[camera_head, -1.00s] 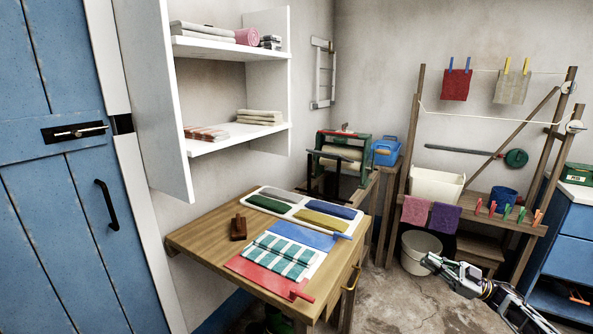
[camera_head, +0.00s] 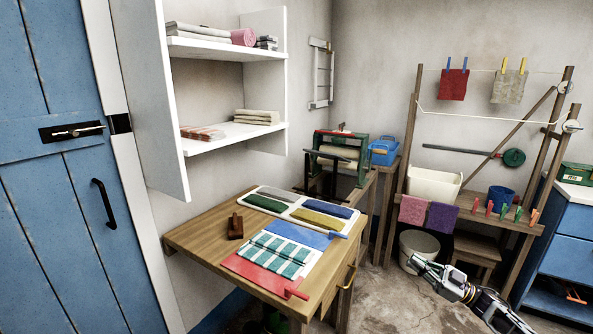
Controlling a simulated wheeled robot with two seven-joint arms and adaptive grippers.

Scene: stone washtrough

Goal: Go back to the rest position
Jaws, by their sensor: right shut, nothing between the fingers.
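My right gripper (camera_head: 416,265) is in the lower right of the head view, over the floor and in front of the grey bucket. It is shut and empty, and stands apart from the wooden table. My right arm comes in from the bottom right corner. My left gripper is not in view.
A wooden table (camera_head: 187,243) bears a white tray (camera_head: 290,217) of coloured cloths, a striped cloth (camera_head: 274,255) and a brown block (camera_head: 236,227). Behind my right gripper are a bucket (camera_head: 418,246) and a stool (camera_head: 478,246). A blue cabinet (camera_head: 562,247) stands at right. Open floor lies between.

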